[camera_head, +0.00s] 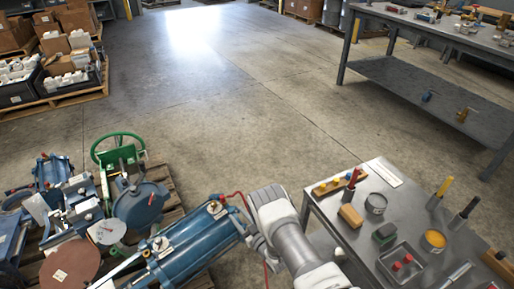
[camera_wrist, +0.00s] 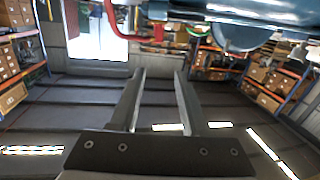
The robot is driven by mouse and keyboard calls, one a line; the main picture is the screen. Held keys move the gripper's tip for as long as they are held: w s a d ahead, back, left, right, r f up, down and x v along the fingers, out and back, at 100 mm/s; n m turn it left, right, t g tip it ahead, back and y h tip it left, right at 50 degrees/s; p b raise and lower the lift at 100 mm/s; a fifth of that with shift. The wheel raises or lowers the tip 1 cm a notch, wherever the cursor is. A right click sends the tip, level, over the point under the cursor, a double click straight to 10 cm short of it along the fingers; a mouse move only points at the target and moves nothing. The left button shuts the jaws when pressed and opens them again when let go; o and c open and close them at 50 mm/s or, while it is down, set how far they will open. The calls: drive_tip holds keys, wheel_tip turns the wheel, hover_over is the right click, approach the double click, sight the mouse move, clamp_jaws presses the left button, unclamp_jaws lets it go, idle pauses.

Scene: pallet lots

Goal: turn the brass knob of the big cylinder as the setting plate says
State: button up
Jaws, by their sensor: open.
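I cannot make out a readable setting plate. My gripper (camera_head: 258,245) is beside the cylinder's right end, partly hidden by my wrist. In the wrist view my gripper (camera_wrist: 160,76) is open and empty. The blue cylinder (camera_wrist: 240,12) and red pipe (camera_wrist: 135,32) show above the fingers, apart from them.
A steel table (camera_head: 322,204) with tins, blocks and tools stands close on the right of my arm. Machines with a green handwheel (camera_head: 118,148) crowd a pallet at left. A long workbench (camera_head: 420,85) is at the back right. The floor between is clear.

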drive_tip(key=w+d+r+m+h, duration=0.1)
drive_tip(key=w+d+r+h, duration=0.1)
drive_tip(key=w+r, duration=0.2)
drive_tip(key=w+d+r+m+h, duration=0.1)
drive_tip(key=w+r, duration=0.3)
drive_tip(key=r, duration=0.7)
drive_tip(key=w+d+r+m+h, duration=0.1)
drive_tip(key=w+d+r+h, duration=0.2)
drive_tip(key=r, duration=0.5)
drive_tip(key=shift+w+d+r+g, duration=0.15)
drive_tip(key=shift+w+d+g, duration=0.2)
drive_tip(key=shift+w, duration=0.45)
